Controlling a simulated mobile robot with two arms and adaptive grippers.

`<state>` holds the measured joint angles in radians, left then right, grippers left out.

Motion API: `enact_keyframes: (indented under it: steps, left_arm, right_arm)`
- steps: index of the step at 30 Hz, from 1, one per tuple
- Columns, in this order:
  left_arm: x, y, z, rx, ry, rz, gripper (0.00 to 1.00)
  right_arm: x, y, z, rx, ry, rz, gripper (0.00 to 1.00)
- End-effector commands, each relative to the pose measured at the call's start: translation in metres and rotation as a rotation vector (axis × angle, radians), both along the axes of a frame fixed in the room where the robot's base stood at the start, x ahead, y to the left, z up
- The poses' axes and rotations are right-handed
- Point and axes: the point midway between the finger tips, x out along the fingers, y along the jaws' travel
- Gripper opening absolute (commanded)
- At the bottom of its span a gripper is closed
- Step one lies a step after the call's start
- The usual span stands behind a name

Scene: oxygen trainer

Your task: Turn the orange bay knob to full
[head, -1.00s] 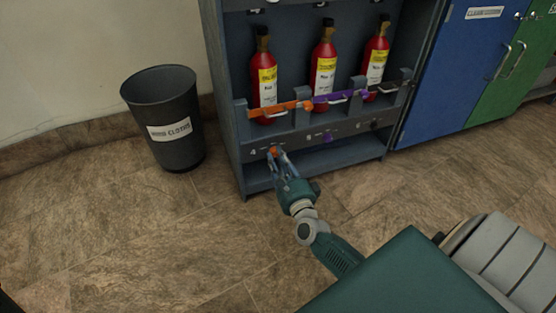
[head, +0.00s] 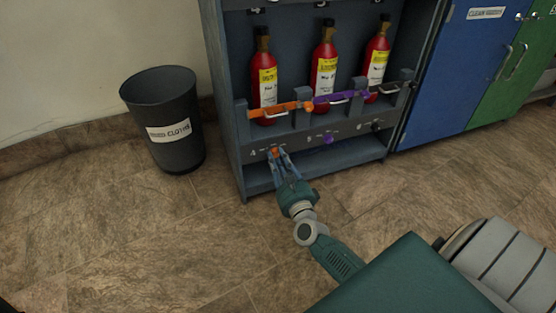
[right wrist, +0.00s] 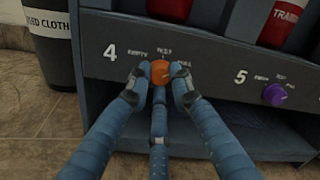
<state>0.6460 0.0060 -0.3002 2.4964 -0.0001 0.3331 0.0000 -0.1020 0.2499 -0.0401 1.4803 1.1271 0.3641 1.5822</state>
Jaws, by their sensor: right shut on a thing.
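The orange bay knob (right wrist: 160,72) is on the front panel of the grey rack, beside the number 4, with several printed words around it. In the head view the orange knob (head: 275,151) shows just between my fingertips. My right gripper (head: 276,153) is shut on it; in the right wrist view its fingers (right wrist: 157,82) press the knob from left and right, and a third finger is below it. The knob's pointer and exact setting are hard to make out. My left gripper is not in view.
A purple knob (right wrist: 275,95) is to the right at bay 5, and a dark knob (head: 376,126) is further right. Red cylinders (head: 264,80) stand above behind orange and purple bars. A dark bin (head: 178,140) stands left; blue cabinet doors (head: 450,75) are at right.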

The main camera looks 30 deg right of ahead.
Motion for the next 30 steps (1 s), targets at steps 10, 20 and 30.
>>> enact_keyframes:
  steps: [10,20,30]
  left_arm:
    - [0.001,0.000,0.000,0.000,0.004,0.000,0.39]
    - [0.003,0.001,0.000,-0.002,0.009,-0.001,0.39]
    - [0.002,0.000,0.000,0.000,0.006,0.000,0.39]
  right_arm:
    - [0.001,0.005,0.001,0.000,-0.001,0.008,0.40]
    - [-0.007,0.005,0.000,0.000,0.000,0.004,0.40]
    - [-0.073,0.023,-0.003,0.000,0.002,0.007,0.40]
